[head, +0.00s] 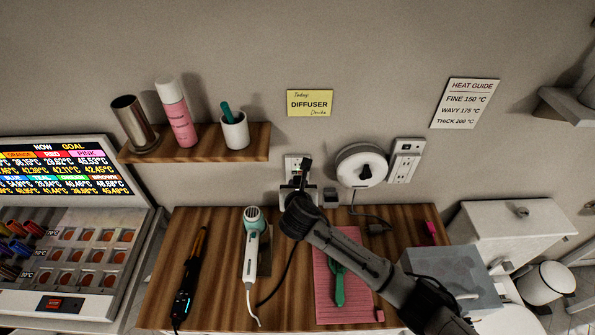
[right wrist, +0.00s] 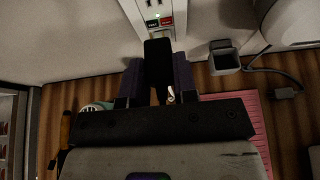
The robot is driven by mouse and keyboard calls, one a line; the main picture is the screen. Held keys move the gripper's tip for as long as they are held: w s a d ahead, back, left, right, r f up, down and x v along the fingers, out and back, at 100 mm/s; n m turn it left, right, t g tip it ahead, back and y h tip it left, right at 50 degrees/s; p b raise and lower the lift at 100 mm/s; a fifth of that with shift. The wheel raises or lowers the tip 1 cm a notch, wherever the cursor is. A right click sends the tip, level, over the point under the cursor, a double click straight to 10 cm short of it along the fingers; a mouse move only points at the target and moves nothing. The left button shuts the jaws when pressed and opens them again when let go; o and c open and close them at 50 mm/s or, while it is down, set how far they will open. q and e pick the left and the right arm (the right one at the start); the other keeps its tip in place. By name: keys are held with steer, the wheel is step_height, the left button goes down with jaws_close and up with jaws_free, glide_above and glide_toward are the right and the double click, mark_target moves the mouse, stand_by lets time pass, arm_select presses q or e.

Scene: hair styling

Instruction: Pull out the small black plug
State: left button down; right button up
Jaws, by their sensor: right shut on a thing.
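The small black plug (right wrist: 158,62) is between the two dark fingers of my right gripper (right wrist: 157,85) in the right wrist view. In the head view my right gripper (head: 300,192) is in front of the outlet (head: 292,164), with a black piece (head: 307,166) against the plate. My gripper hides part of the outlet. A black cord (head: 284,275) runs down from near my gripper to the table. My left gripper is not in view.
A hair dryer (head: 251,245), a black hot tool (head: 190,280) and a pink mat (head: 325,270) with a green tool (head: 338,285) lie on the wooden table. A small dark box (head: 331,196) and a round white wall unit (head: 360,165) are right of my gripper.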

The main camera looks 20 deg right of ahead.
steer(key=s+a+r, duration=0.2)
steer(key=s+r, duration=0.5)
steer(key=shift+s+a, duration=0.25)
steer(key=shift+a, duration=0.1)
stand_by(0.4)
steer(key=shift+s, duration=0.1)
steer(key=v, duration=1)
steer(key=shift+s+a+f, duration=0.15)
steer(key=shift+s+a, duration=0.05)
steer(key=shift+s, duration=0.15)
stand_by(0.4)
steer(key=shift+f, duration=0.1)
